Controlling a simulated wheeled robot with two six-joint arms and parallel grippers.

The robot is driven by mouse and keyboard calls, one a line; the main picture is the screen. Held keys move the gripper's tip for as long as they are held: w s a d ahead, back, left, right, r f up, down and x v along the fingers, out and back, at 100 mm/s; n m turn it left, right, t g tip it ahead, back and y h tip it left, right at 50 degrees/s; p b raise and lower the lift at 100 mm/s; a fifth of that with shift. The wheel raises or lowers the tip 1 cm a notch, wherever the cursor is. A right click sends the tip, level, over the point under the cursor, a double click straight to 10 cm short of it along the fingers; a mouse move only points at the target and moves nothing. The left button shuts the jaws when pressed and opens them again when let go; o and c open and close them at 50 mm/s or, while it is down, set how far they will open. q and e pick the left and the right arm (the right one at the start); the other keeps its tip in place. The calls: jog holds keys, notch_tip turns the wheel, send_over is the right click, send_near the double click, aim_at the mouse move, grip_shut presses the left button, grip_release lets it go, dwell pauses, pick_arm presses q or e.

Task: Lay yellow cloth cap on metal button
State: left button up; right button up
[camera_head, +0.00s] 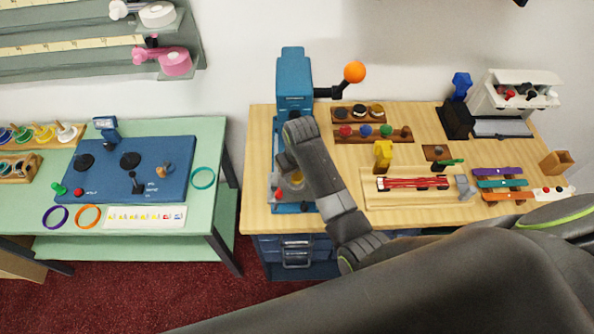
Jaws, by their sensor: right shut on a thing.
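My right gripper (287,180) reaches down over the base of the blue press (293,85), at the left end of the wooden bench. It is shut on a small yellow piece (297,177), which looks like the yellow cloth cap; my wrist and forearm partly cover it. A small red spot (278,194) shows beside the fingers. I cannot make out the metal button; the press base under the gripper is largely hidden. I cannot tell whether the cap touches anything below. My left gripper is not in view.
The press lever ends in an orange ball (355,72). A wooden rack (373,136) holds red, blue and green caps. A yellow tool (383,154) stands behind a wooden tray (420,197). A green table (215,150) stands left, across a gap.

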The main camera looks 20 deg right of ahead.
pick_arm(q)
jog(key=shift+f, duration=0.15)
pick_arm(e)
jog(key=shift+f, duration=0.6)
jog(key=o, duration=0.8)
jog(key=shift+c, duration=0.2)
jog(key=shift+r, duration=0.1)
